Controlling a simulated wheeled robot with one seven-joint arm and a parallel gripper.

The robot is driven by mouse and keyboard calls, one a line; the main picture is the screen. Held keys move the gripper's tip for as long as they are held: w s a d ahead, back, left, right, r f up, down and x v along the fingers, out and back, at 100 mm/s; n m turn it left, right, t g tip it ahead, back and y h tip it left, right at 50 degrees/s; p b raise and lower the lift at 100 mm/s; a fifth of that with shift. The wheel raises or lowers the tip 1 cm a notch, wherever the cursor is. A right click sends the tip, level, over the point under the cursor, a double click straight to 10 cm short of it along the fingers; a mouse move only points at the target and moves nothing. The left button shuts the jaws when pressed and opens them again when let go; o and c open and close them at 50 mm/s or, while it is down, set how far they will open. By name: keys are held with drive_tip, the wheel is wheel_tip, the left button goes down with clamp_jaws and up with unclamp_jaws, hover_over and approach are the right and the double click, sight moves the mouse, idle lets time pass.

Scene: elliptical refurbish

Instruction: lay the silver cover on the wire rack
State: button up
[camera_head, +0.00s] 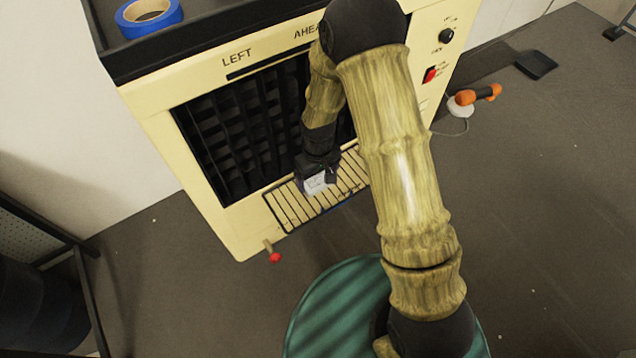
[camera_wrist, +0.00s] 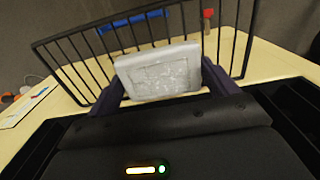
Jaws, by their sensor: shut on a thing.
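The silver cover (camera_head: 316,183) is a small pale metal block held between the fingers of my gripper (camera_head: 319,178). In the wrist view the cover (camera_wrist: 158,72) shows a worn, speckled face with a faint rectangular outline, and a dark finger is at each side of it. The black wire rack (camera_head: 287,208) is at the lower front of the cream machine. The rack also shows in the wrist view (camera_wrist: 62,36), behind the cover. The cover overlaps the rack in both views; I cannot tell whether they touch. My gripper hides part of the rack.
The cream machine (camera_head: 240,232) has a dark slatted opening (camera_head: 235,135) above the rack. A red-knobbed lever (camera_head: 274,256) sticks out at its lower left. Blue tape (camera_head: 150,17) lies on top. An orange-handled tool (camera_head: 478,95) is at right. Open floor is at right.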

sight(318, 178)
drive_tip(key=shift+f+b, duration=0.45)
drive_tip(key=shift+f, duration=1.4)
drive_tip(key=shift+f, duration=0.15)
drive_tip(key=o, duration=1)
drive_tip(key=shift+c, duration=0.2)
wheel_tip(318, 178, up, 12)
drive_tip(key=p, duration=0.2)
drive_tip(key=shift+p, duration=0.4)
